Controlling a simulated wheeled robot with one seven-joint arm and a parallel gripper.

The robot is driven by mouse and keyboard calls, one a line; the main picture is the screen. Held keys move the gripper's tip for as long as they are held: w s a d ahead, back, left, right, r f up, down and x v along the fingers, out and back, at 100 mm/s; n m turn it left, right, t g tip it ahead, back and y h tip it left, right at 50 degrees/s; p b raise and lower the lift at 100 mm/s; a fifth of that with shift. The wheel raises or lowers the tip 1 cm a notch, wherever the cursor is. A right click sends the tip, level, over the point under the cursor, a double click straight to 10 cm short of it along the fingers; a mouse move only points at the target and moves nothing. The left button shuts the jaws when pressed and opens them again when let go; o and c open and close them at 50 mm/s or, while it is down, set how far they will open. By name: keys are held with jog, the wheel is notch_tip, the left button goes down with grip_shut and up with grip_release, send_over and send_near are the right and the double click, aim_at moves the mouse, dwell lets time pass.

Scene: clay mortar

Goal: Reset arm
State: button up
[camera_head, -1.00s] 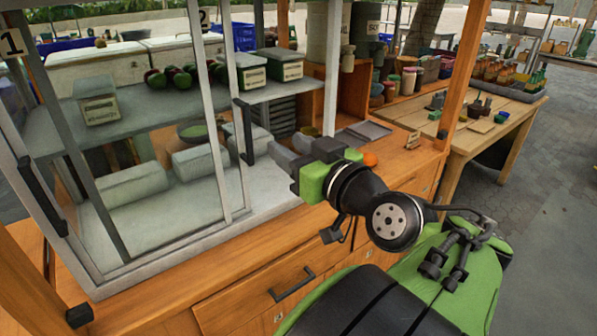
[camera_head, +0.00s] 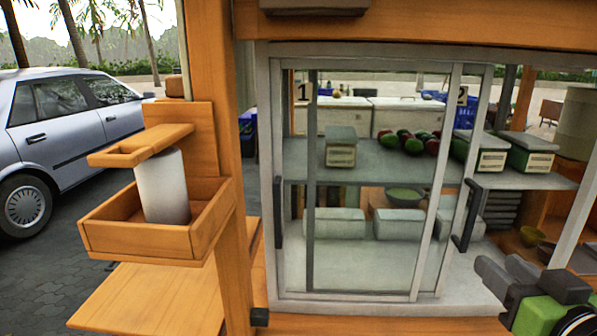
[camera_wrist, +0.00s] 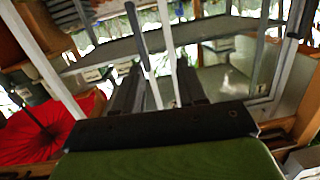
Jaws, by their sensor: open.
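My gripper (camera_head: 507,272) is at the lower right of the head view, in front of the right end of the glass display cabinet (camera_head: 375,297). Much of my arm is cut off by the picture edge. In the wrist view my gripper (camera_wrist: 160,75) shows two dark fingers, spread apart with nothing seen between them. They point toward the cabinet's frame and glass. I cannot tell how far the fingertips are from the glass.
The cabinet shelf holds a lidded box (camera_head: 341,150), red and green fruit (camera_head: 405,141) and green bins (camera_head: 532,152). At left, a wooden holder (camera_head: 140,240) with a white cylinder (camera_head: 163,188) is fixed to a post. A red round object (camera_wrist: 45,130) shows in the wrist view.

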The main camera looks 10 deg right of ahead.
jog(key=w+a+f+n+g+y, duration=0.15)
jog(key=a+f+g+y, duration=0.35)
jog(key=a+f, duration=0.75)
jog(key=s+a+f+g+h, duration=0.35)
jog(key=s+a+g, duration=0.25)
jog(key=s, duration=0.3)
notch_tip(320, 180, up, 17)
jog(key=p, duration=1.7)
jog(key=shift+s+d+f+y, duration=0.15)
jog(key=shift+d+f+y, duration=0.05)
jog(key=shift+y, duration=0.25)
